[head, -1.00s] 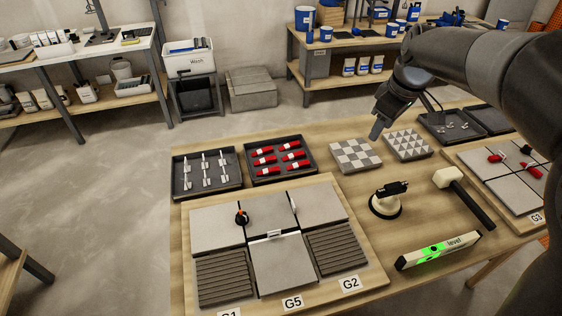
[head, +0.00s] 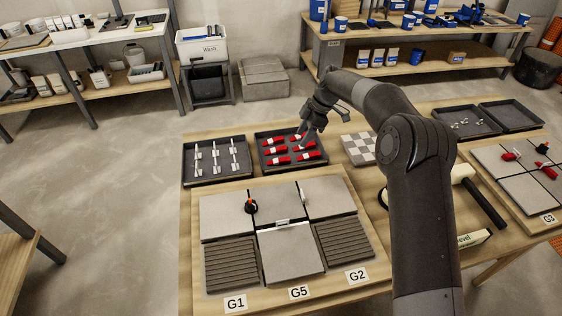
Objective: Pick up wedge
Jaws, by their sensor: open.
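Several lie in two columns in a dark tray (head: 259,176) at the back middle of the workbench. A red wedge (head: 276,160) lies at the tray's front left, and another red wedge (head: 306,155) at its front right. My gripper (head: 303,137) is open over the right part of this tray, pointing down.
A dark tray of grey clips (head: 187,176) stands to the left. The tile board (head: 190,290) with tiles G1, G5 and G2 lies in front. A checkered tile (head: 357,148), a mallet (head: 463,172) and a level (head: 474,238) are on the right, partly behind my arm.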

